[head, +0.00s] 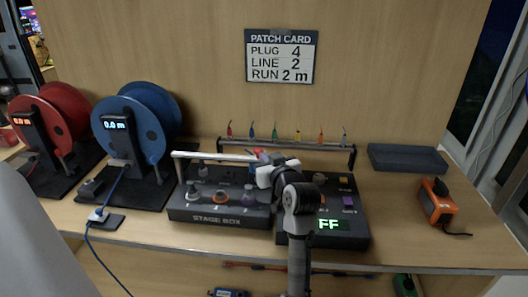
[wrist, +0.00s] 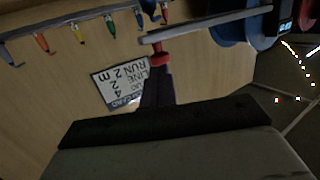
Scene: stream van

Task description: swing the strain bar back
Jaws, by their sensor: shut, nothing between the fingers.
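The strain bar (head: 212,156) is a pale bar lying across above the stage box (head: 200,214), with its left end on a post. Its right end reaches my gripper (head: 258,153). In the wrist view, turned over, the bar (wrist: 205,26) crosses the top, and the red tips of my gripper (wrist: 159,57) are by its free end. The fingers are shut with nothing between them. I cannot tell whether they touch the bar. The stage box has several sockets on top, one with an orange ring; my arm hides part of its right side.
A blue reel (head: 140,130) and a red reel (head: 62,115) stand at the left. A rack (head: 310,145) with several coloured plugs stands behind the box. A patch card (head: 281,56) hangs on the wall. A dark tray (head: 408,158) and an orange device (head: 437,202) are at the right.

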